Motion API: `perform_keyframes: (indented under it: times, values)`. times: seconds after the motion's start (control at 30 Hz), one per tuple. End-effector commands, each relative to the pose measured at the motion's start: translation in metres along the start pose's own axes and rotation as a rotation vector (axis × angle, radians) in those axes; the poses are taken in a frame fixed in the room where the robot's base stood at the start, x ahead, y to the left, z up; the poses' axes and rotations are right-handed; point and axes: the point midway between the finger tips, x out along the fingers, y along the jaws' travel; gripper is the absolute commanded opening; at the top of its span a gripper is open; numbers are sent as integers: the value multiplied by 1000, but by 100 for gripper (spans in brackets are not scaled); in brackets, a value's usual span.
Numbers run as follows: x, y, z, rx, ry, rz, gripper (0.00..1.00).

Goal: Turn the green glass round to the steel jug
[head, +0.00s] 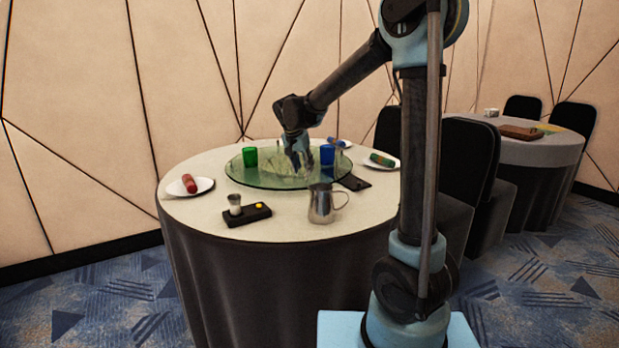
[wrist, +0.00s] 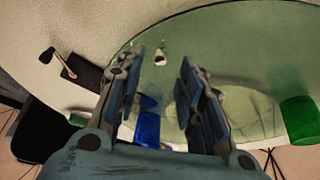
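The green glass (head: 250,157) stands upright on the left part of the round glass turntable (head: 240,175); it also shows at the right edge of the wrist view (wrist: 298,120). The steel jug (head: 322,204) stands on the tablecloth off the turntable's near edge, handle to the right. I cannot make it out in the wrist view. My gripper (head: 298,160) points down over the turntable, between the green glass and a blue glass (head: 327,156), apart from the green one. In the wrist view its two fingers (wrist: 158,85) are spread with a gap between them, nothing gripped.
A plate with a red roll (head: 190,185) is left, and a plate with a green roll (head: 382,160) right. A dark flat item (head: 355,183) lies near the turntable. A small pale object (wrist: 160,57) shows between the fingers.

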Motion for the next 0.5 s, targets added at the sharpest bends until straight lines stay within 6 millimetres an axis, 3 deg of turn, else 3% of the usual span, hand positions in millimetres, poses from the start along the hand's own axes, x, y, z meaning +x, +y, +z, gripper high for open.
perform_keyframes:
  times: [0.2,0.5]
  values:
    - [31,-1,0,-2,0,0,35]
    - [45,-2,2,-4,0,-2,35]
